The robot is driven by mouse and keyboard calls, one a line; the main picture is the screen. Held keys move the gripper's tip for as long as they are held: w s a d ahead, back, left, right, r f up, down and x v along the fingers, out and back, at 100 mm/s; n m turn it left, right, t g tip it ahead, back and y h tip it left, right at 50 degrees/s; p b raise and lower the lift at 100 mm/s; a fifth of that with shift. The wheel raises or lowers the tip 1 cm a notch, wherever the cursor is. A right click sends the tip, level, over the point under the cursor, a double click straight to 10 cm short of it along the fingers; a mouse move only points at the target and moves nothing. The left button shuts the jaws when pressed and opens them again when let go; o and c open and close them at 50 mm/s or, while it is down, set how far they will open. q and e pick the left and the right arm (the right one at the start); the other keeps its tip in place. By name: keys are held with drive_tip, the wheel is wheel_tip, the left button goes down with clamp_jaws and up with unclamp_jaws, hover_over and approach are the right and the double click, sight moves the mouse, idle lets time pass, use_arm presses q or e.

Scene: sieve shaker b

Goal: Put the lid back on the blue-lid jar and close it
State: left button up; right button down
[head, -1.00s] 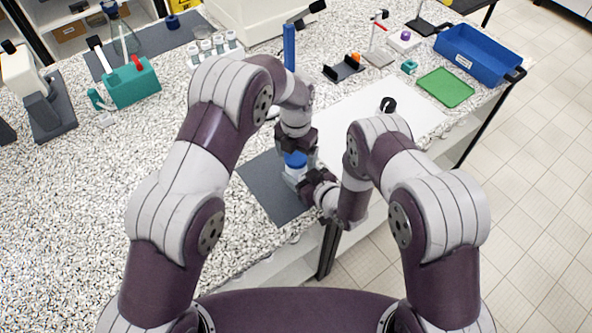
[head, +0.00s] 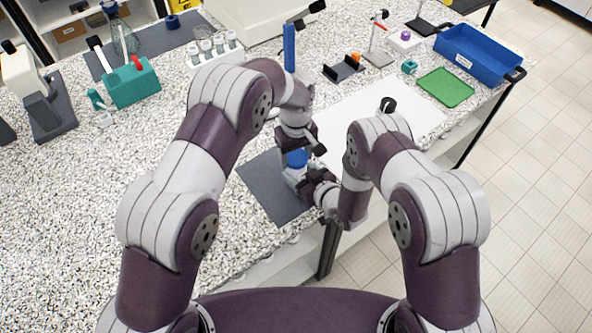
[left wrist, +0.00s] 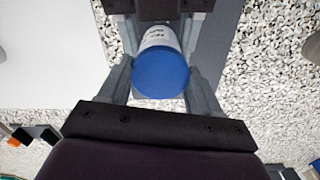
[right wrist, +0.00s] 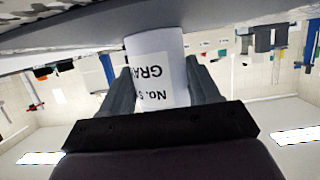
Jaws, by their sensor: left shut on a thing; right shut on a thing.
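The white jar (head: 291,176) stands upright over the dark grey mat (head: 262,190), with its blue lid (head: 297,158) at its top. My left gripper (head: 298,148) points down from above and is shut on the lid. In the left wrist view the round lid (left wrist: 160,73) sits between the two fingers, in line with the labelled jar body (left wrist: 160,38). I cannot tell how tightly it is seated. My right gripper (head: 308,182) is shut on the jar body from the side. The right wrist view shows the printed jar (right wrist: 156,65) between its fingers.
A white sheet (head: 345,115) lies right of the mat. Behind are a blue rod (head: 289,47) and a black holder (head: 344,69). A green tray (head: 445,88) and blue bin (head: 480,52) are at far right. A teal box (head: 132,84) stands at left.

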use_arm(q)
drive_tip(key=m, duration=1.9)
drive_tip(key=shift+m, duration=0.4)
drive_tip(key=m, duration=0.3)
drive_tip(key=shift+m, duration=0.4)
drive_tip(key=m, duration=0.5)
drive_tip(key=shift+f, duration=0.1)
drive_tip(key=o, duration=1.3)
drive_tip(key=shift+c, duration=0.2)
